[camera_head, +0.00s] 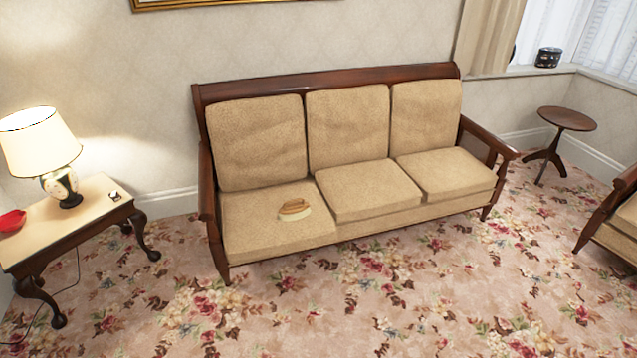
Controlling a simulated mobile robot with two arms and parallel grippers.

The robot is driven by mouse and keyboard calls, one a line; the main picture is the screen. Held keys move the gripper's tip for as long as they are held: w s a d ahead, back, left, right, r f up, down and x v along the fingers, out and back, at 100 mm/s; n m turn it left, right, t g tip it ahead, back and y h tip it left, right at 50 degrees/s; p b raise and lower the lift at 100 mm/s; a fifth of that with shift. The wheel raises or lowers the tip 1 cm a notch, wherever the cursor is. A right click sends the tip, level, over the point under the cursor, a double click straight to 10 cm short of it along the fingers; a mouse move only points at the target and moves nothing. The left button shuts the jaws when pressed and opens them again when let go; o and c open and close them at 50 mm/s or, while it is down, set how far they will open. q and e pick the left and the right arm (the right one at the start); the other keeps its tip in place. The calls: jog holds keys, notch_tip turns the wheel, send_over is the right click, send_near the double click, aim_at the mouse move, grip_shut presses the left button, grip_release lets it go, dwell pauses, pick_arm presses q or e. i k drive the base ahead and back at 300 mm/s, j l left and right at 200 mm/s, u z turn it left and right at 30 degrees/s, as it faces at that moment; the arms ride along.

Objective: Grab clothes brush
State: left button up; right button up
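The clothes brush (294,208) lies on the left seat cushion of the sofa (341,220). It has a brown wooden top and a paler part along its lower edge. It lies near the right side of that cushion, with nothing on top of it. Neither of my grippers shows in the head view, and no part of my arms is visible.
A side table (95,208) with a lamp (40,150) and a red object (12,220) stands at the left. A small round table (567,119) stands right of the sofa. Part of an armchair (615,235) is at the right edge. The flowered carpet (380,300) in front is clear.

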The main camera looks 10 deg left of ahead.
aim_at(293, 212)
jog(key=i+l+u, duration=0.4)
jog(key=i, duration=0.3)
jog(key=i+l+u, duration=0.45)
jog(key=i, duration=0.2)
